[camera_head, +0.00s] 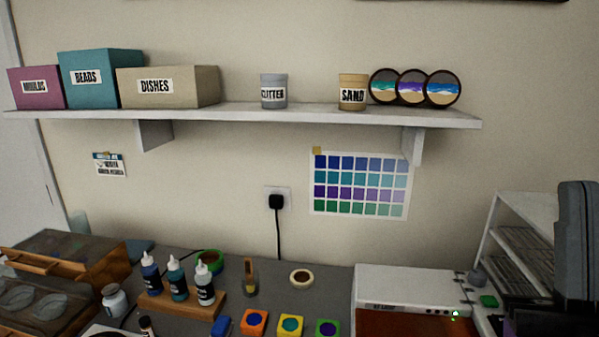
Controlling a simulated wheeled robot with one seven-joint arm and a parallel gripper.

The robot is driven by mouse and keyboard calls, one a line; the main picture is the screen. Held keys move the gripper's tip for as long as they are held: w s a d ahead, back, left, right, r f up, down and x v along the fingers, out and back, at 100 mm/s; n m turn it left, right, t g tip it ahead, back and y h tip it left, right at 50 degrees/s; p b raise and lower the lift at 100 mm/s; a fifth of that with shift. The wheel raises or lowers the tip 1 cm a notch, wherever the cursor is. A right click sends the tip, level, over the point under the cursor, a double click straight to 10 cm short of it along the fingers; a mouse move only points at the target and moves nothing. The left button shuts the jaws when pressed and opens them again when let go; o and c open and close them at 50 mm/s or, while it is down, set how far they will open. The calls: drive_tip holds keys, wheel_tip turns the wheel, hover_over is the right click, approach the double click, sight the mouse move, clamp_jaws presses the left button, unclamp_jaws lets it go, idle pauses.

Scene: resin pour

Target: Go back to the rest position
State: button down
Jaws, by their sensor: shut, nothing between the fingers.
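My gripper's fingers are not visible in the head view. A dark grey part at the right edge looks like a piece of my own arm, standing in front of a white rack (517,212). No task object is named beyond my own arm. The work table (330,290) lies below, with its front part cut off by the frame.
A wooden block holds three dropper bottles (177,278). Several coloured square pieces (291,326) lie at the front. A white device (412,288) stands right of a tape roll (301,278). Above, a wall shelf (240,115) carries boxes and jars.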

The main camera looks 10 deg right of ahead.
drive_tip(key=s+a+f+m+g+h, duration=0.15)
drive_tip(key=f+m+g, duration=0.3)
drive_tip(key=f, duration=0.85)
drive_tip(key=s+f+m+g+h, duration=0.2)
drive_tip(key=s+f+m+g, duration=0.3)
drive_tip(key=f, duration=0.7)
drive_tip(key=s+a+f+n+g+y, duration=0.2)
drive_tip(key=s+f+g+y, duration=0.1)
drive_tip(key=s+f, duration=0.4)
drive_tip(key=s+a+f+n+g+y, duration=0.3)
drive_tip(key=s+f, duration=0.4)
drive_tip(key=shift+a+f+g, duration=0.2)
drive_tip(key=shift+g, duration=0.15)
